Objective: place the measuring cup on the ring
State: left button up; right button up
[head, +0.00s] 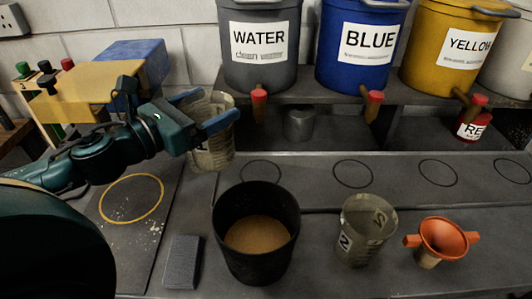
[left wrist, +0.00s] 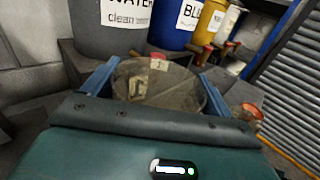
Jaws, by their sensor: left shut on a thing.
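My left gripper (head: 212,108) is shut on a translucent measuring cup (head: 212,148), its blue fingers on either side near the rim. The cup looks upright, behind the yellow ring and left of the dark rings; I cannot tell whether its base touches anything. In the left wrist view the cup (left wrist: 150,85) sits between the fingers, with a dark marking on its wall. A yellow ring (head: 103,205) is drawn on a dark, speckled board at left, with nothing standing on it. Several thin dark rings, the nearest (head: 241,172) among them, run along the bench. My right gripper is not in view.
A black bucket (head: 222,210) with brown contents, a second marked cup (head: 350,245) and an orange funnel (head: 445,236) stand in front. A grey block (head: 182,262) lies left of the bucket. Labelled WATER (head: 260,70), BLUE (head: 355,75) and YELLOW (head: 455,78) containers stand on a shelf behind.

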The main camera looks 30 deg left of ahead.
aim_at(217, 159)
pick_arm(q)
jog(key=f+b, duration=0.2)
jog(key=f, duration=0.3)
jog(key=shift+s+f, duration=0.1)
jog(key=shift+s, duration=0.1)
notch_tip(217, 159, down, 7)
jog(key=shift+r+b, duration=0.2)
jog(key=shift+b, duration=0.75)
jog(key=shift+w+d+f, duration=0.1)
jog(key=shift+w+f, duration=0.2)
jog(key=shift+f, duration=0.1)
jog(key=shift+c, duration=0.6)
jog(key=p+x, duration=0.1)
jog(key=x, duration=0.6)
jog(key=shift+w+r, duration=0.15)
jog(key=shift+w, duration=0.05)
jog(key=w, duration=0.1)
jog(key=w+d+f+p, duration=0.1)
jog(key=w, duration=0.1)
jog(key=w+p, duration=0.1)
jog(key=shift+w+d+f, duration=0.25)
jog(key=shift+w+d, duration=0.1)
jog(key=shift+d, duration=0.05)
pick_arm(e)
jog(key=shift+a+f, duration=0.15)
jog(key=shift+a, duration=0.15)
pick_arm(q)
jog(key=shift+f, duration=0.1)
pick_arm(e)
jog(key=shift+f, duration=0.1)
